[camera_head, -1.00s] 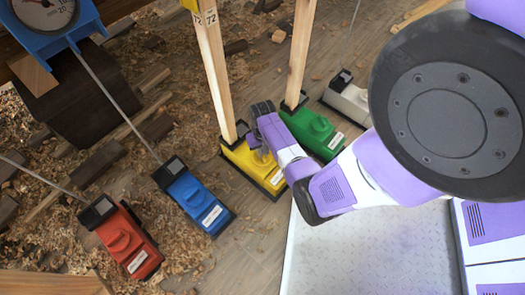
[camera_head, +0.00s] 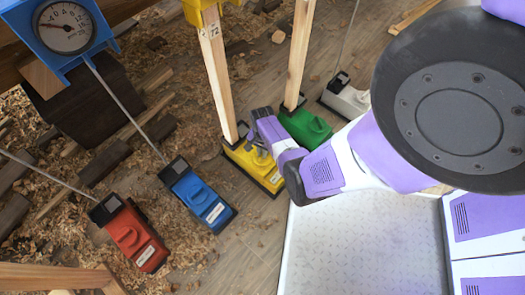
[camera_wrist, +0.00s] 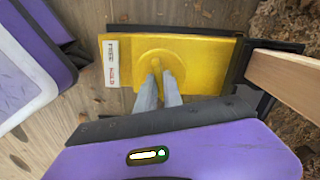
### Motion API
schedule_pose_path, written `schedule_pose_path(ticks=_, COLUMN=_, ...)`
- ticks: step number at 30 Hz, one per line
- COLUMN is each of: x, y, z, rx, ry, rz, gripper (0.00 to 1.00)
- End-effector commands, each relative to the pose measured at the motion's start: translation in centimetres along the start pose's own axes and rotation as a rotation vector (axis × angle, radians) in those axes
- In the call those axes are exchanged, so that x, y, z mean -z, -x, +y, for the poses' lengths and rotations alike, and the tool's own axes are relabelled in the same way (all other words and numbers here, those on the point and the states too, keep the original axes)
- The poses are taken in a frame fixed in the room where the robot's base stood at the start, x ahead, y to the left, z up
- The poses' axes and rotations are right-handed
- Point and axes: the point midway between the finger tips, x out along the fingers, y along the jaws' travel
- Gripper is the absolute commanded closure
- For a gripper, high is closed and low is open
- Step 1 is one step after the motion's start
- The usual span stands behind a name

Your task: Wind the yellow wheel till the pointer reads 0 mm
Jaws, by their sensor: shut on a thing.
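The yellow winch box (camera_head: 250,168) stands on the floor at the foot of a wooden post. In the wrist view its top carries a round yellow wheel (camera_wrist: 146,62) with a raised grip bar (camera_wrist: 156,72). My gripper (camera_wrist: 158,84) comes from above, its two grey fingers closed on either side of that bar. In the head view my wrist hides part of the wheel. A yellow housing (camera_head: 203,10) shows at the top edge above the post, cut off by the frame. Its dial and pointer are out of view.
A green box (camera_head: 306,126) stands close to the right, a blue box (camera_head: 198,195) and a red box (camera_head: 130,236) to the left, a white box (camera_head: 346,95) beyond. A blue gauge (camera_head: 66,28) sits top left. Wooden posts (camera_head: 218,85) rise near my arm.

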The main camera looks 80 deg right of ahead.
Motion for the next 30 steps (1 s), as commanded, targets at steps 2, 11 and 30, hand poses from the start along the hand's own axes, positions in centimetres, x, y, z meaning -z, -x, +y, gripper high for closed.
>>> schedule_pose_path(ticks=2, x=0.03, y=0.11, z=-0.05, rx=0.001, ry=-0.038, rz=0.001, gripper=1.00)
schedule_pose_path(ticks=11, x=0.06, y=0.03, z=-0.04, rx=0.001, ry=-0.123, rz=0.001, gripper=1.00)
schedule_pose_path(ticks=30, x=0.07, y=0.00, z=-0.03, rx=0.001, ry=-0.133, rz=0.001, gripper=0.67)
